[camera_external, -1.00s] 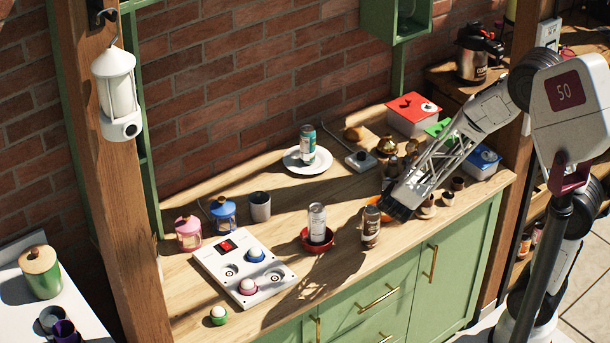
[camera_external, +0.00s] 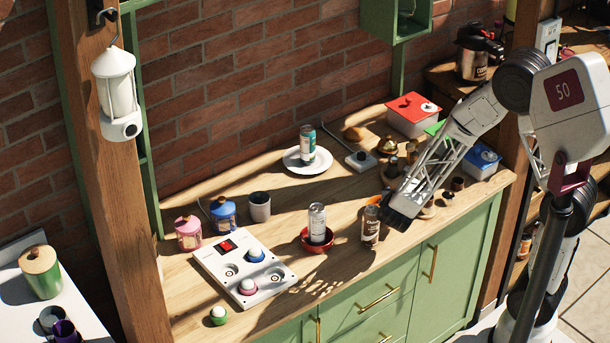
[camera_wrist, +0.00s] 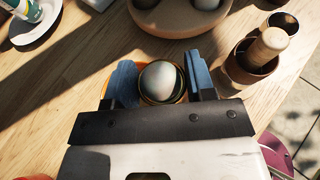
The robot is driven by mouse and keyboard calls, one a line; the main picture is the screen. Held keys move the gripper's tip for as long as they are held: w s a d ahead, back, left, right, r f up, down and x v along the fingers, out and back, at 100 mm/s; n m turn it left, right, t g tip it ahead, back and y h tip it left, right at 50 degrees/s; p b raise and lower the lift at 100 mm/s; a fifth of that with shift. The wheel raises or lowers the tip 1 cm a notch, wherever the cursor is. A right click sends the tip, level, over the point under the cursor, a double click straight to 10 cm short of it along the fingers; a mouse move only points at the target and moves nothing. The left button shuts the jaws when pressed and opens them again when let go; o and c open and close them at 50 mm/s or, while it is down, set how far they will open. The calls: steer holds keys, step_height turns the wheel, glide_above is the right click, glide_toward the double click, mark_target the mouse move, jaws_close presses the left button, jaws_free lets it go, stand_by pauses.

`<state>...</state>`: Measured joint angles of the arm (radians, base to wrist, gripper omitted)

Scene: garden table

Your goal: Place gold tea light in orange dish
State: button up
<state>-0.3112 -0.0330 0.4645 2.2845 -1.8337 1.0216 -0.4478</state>
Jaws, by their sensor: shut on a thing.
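My gripper (camera_wrist: 160,82) is shut on a round thing with a pale, shiny top and a dark gold rim, which I take to be the gold tea light (camera_wrist: 161,100). The blue fingertips stand on either side of it. Orange edges of the orange dish (camera_wrist: 143,66) show around and behind it in the wrist view. I cannot tell whether the tea light touches the dish or hangs just above it. In the external view my gripper (camera_external: 396,221) is low at the counter's front edge and hides the tea light. Only a sliver of the orange dish (camera_external: 375,199) shows there.
A red dish (camera_external: 304,241) holding a silver can (camera_external: 317,222) is further left. A brown cup with a wooden peg (camera_wrist: 262,52) is close on the right in the wrist view. A white plate (camera_external: 294,164) is behind.

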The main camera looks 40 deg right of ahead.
steer(key=shift+f, duration=0.6)
steer(key=o, duration=0.9)
steer(key=shift+r, duration=0.1)
steer(key=shift+s+a+r, duration=0.1)
steer(key=shift+r, duration=0.5)
steer(key=shift+s+a+r, duration=0.25)
steer(key=shift+s+a, duration=0.2)
steer(key=shift+a, duration=0.05)
step_height(320, 180, up, 8)
steer(key=shift+s+a+f, duration=0.25)
steer(key=shift+s+a, duration=0.15)
steer(key=shift+s, duration=0.05)
